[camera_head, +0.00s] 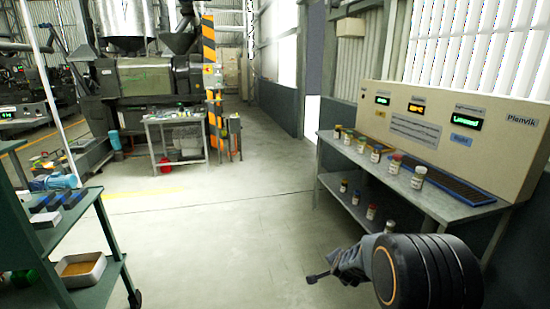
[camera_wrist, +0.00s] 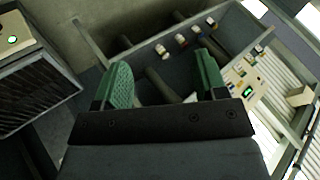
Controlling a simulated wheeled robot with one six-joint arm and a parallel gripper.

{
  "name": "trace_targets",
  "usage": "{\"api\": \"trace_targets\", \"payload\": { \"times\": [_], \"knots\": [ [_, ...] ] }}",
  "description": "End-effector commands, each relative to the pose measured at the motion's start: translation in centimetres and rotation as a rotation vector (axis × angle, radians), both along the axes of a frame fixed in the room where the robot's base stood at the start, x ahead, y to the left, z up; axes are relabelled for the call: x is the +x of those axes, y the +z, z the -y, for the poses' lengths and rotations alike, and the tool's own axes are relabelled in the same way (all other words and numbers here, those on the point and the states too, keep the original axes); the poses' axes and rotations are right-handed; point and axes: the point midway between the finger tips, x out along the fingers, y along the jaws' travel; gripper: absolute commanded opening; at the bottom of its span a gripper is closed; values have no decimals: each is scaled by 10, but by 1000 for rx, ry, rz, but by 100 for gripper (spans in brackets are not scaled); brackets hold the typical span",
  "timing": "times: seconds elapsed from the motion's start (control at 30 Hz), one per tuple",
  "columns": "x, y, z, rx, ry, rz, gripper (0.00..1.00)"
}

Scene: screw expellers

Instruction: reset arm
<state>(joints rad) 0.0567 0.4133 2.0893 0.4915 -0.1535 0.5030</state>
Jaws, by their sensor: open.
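My gripper (camera_wrist: 164,80) shows in the wrist view with its two green fingers wide apart and nothing between them. Behind the fingers, the shelf unit with jars shows tilted in that view. In the head view my arm reaches in at the lower right, over open floor in front of the metal bench (camera_head: 432,198). The fingers are not clear in the head view.
Several jars (camera_head: 418,177) stand on the bench, and more (camera_head: 371,211) on its lower shelf. A display panel (camera_head: 445,130) rises behind. A green cart (camera_head: 88,200) with a tray (camera_head: 82,285) is at left. A small table (camera_head: 173,118) stands farther back. The middle floor is clear.

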Motion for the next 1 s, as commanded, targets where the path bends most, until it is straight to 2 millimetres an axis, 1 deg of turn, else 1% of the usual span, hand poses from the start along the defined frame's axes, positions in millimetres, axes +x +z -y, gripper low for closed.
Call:
{"api": "trace_targets", "payload": {
  "times": [0.03, 0.07, 0.1, 0.17, 0.2, 0.27, 0.3, 0.37, 0.4, 0.5, 0.53, 0.6, 0.7, 0.83, 0.97, 1.0],
  "knots": [
    [-14, 57, -12, -21, 91, -20, 66],
    [-25, 78, -19, -38, 153, -42, 66],
    [-41, 104, -27, -62, 231, -71, 66],
    [-67, 141, -37, -104, 346, -117, 66],
    [-85, 163, -42, -135, 419, -148, 66],
    [-114, 192, -48, -183, 522, -193, 66],
    [-132, 209, -51, -214, 584, -222, 66],
    [-159, 231, -53, -261, 667, -266, 66],
    [-176, 243, -53, -290, 715, -294, 66],
    [-211, 266, -52, -353, 814, -355, 66],
    [-221, 271, -51, -369, 839, -373, 66],
    [-238, 280, -49, -400, 883, -406, 66],
    [-256, 287, -47, -429, 926, -441, 66],
    [-267, 290, -45, -447, 952, -465, 66],
    [-269, 290, -45, -451, 958, -469, 66],
    [-269, 290, -45, -451, 958, -469, 63]
  ]
}}
